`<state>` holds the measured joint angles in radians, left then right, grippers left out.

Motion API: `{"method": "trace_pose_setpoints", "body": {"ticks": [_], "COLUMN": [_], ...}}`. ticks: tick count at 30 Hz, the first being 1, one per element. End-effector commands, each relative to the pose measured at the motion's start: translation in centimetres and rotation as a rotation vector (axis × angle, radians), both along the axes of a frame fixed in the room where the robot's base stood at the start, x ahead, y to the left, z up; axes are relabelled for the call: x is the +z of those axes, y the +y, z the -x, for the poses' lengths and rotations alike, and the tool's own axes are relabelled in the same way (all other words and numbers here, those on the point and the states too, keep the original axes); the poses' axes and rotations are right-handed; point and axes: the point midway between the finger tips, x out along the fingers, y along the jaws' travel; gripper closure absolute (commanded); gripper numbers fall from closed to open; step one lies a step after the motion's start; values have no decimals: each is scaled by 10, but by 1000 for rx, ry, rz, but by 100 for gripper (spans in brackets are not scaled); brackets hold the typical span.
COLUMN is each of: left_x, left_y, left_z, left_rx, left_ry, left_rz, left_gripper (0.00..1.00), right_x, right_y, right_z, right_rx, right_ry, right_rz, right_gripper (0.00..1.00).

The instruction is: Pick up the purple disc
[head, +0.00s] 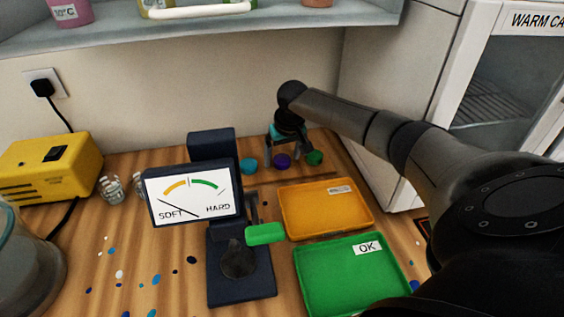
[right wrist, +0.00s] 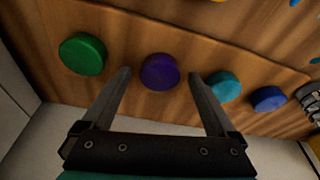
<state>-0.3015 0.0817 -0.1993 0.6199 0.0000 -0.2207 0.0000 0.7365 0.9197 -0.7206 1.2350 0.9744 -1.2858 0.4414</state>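The purple disc (right wrist: 160,72) lies on the wooden table between a green disc (right wrist: 83,54) and a teal disc (right wrist: 223,87). In the right wrist view it sits just beyond and between the two fingertips of my right gripper (right wrist: 160,76). That gripper is open and holds nothing. In the head view the purple disc (head: 282,160) shows near the back wall, just in front of my right gripper (head: 283,152), with the teal disc (head: 248,166) to its left and the green disc (head: 314,158) to its right. My left gripper is not in view.
A blue disc (right wrist: 269,98) lies beyond the teal one. An orange tray (head: 328,235) and a green tray marked OK (head: 303,285) stand in front. A hardness gauge (head: 193,222) stands left of them. A white cabinet (head: 400,100) stands at the right.

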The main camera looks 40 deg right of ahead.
Motion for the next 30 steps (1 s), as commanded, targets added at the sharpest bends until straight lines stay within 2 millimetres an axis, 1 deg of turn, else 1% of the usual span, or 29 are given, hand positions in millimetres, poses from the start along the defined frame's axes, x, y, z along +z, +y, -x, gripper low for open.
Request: {"method": "trace_pose_setpoints", "body": {"ticks": [1, 2, 22, 23, 30], "left_x": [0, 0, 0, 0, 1], "left_y": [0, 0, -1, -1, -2], "left_z": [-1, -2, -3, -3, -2], "left_rx": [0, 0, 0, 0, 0], "left_ry": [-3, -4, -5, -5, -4], "left_rz": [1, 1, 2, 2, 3], "left_gripper": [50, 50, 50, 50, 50], "right_x": [0, 0, 0, 0, 1], "right_y": [0, 0, 0, 0, 0], "right_z": [0, 0, 0, 0, 0], "right_rx": [0, 0, 0, 0, 0], "right_ry": [0, 0, 0, 0, 0], "right_rz": [0, 0, 0, 0, 0], "right_gripper": [14, 17, 93, 94, 94]}}
